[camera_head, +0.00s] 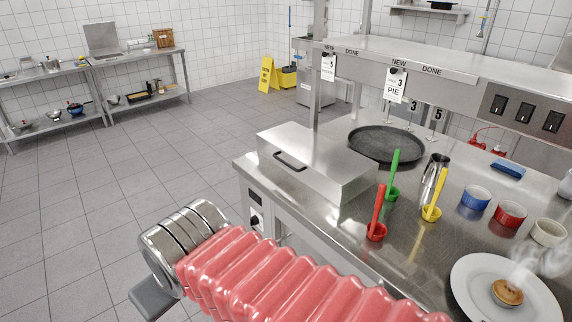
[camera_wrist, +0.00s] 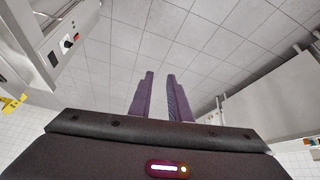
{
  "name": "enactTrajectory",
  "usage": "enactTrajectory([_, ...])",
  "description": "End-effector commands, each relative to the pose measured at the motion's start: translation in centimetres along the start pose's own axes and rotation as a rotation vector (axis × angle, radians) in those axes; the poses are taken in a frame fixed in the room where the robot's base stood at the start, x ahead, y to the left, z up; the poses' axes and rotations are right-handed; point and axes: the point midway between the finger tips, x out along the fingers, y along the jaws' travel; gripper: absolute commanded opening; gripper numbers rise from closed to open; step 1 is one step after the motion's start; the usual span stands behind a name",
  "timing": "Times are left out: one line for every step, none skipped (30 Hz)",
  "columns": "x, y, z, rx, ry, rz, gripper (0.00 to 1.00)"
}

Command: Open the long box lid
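The long box (camera_head: 352,186) is a stainless steel box at the left end of the steel counter. Its lid (camera_head: 318,150) lies shut on top, with a dark bar handle (camera_head: 290,161) on its left part. My arm, in a pink ribbed sleeve, crosses the bottom of the head view in front of the counter; my fingers are not clearly seen there. In the wrist view my gripper (camera_wrist: 160,75) shows two purple fingers with a gap between them, empty, over the tiled floor. The gripper is apart from the box and its handle.
A round dark pan (camera_head: 386,144) stands behind the box. Red (camera_head: 376,230), green (camera_head: 392,192) and yellow (camera_head: 431,212) ladles and a metal shaker (camera_head: 434,175) stand to its right. A plate (camera_head: 470,290) holds a steaming pie. The floor left of the counter is clear.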

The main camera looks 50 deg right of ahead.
Motion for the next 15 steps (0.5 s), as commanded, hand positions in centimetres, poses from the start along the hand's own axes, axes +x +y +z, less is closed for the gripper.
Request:
enactTrajectory([0.4,0.7,-0.7,0.001,0.010,0.019,0.17])
enactTrajectory([0.7,1.1,-1.2,-0.001,0.019,0.032,0.17])
enactTrajectory([1.1,2.0,-2.0,-0.005,0.034,0.054,0.17])
enactTrajectory([1.4,2.9,-2.7,-0.006,0.047,0.072,0.17])
enactTrajectory([1.8,3.8,-3.4,-0.010,0.060,0.091,0.17])
enactTrajectory([2.3,5.1,-4.3,-0.017,0.078,0.120,0.17])
enactTrajectory([2.6,6.2,-5.1,-0.021,0.093,0.142,0.17])
enactTrajectory([3.0,7.4,-5.8,-0.028,0.107,0.165,0.17])
enactTrajectory([3.5,8.9,-6.7,-0.039,0.126,0.195,0.17])
enactTrajectory([3.8,10.1,-7.4,-0.047,0.139,0.217,0.17])
enactTrajectory([4.2,11.2,-8.0,-0.058,0.151,0.240,0.17])
enactTrajectory([4.5,12.8,-8.8,-0.069,0.169,0.268,0.17])
enactTrajectory([4.8,14.0,-9.3,-0.080,0.180,0.290,0.17])
enactTrajectory([5.2,15.2,-9.8,-0.092,0.191,0.310,0.17])
enactTrajectory([5.6,16.8,-10.3,-0.106,0.204,0.337,0.17])
